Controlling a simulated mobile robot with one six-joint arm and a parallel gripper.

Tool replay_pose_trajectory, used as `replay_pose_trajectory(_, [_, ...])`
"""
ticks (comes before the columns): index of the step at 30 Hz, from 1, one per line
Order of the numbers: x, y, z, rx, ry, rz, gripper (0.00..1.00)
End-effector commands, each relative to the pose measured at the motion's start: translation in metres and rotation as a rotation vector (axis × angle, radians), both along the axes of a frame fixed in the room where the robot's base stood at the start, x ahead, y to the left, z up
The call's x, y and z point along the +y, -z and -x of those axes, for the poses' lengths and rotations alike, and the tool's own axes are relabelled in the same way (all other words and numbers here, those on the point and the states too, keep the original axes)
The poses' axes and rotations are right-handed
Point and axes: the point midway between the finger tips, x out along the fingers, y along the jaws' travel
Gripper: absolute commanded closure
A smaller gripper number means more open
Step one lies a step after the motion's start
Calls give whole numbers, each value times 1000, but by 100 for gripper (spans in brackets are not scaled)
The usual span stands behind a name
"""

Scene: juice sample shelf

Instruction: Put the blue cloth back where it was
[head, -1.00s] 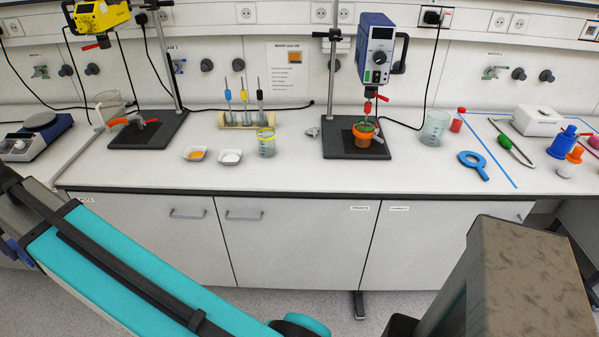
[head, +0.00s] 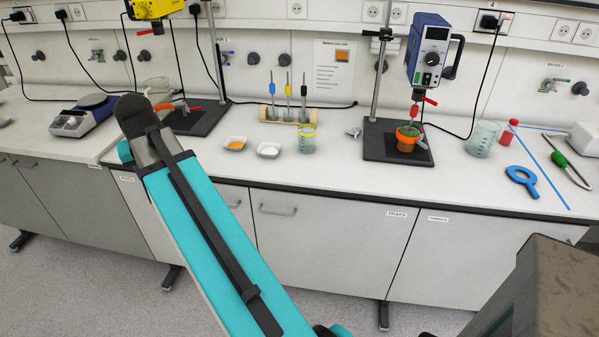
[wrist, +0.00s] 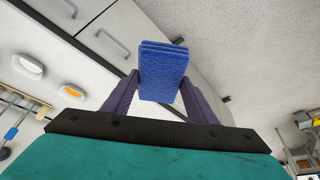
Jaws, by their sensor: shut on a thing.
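The blue cloth (wrist: 163,72) is a folded, textured pad. It shows in the wrist view between the two purple-grey fingers of my gripper (wrist: 158,90). My gripper is shut on it and holds it in the air. The cabinet fronts and the floor show behind it. In the head view my teal arm reaches up at the left of centre. The cloth and the fingers are hidden there.
The white bench (head: 330,172) carries two small white dishes (head: 268,150), a beaker (head: 307,139), a stirrer stand (head: 388,158) with an orange pot, and a blue ring (head: 522,181). A balance (head: 85,117) stands at the left. Bare bench lies along the front edge.

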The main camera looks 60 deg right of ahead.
Motion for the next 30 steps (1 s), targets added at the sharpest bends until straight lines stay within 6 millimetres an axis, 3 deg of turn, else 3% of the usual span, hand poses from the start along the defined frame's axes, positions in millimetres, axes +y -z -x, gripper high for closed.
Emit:
replay_pose_trajectory(3, [-36,5,21,2,92,-1,69])
replay_pose_trajectory(15, [-137,15,97,5,389,-1,69])
replay_pose_trajectory(30, [-234,28,216,4,761,0,69])
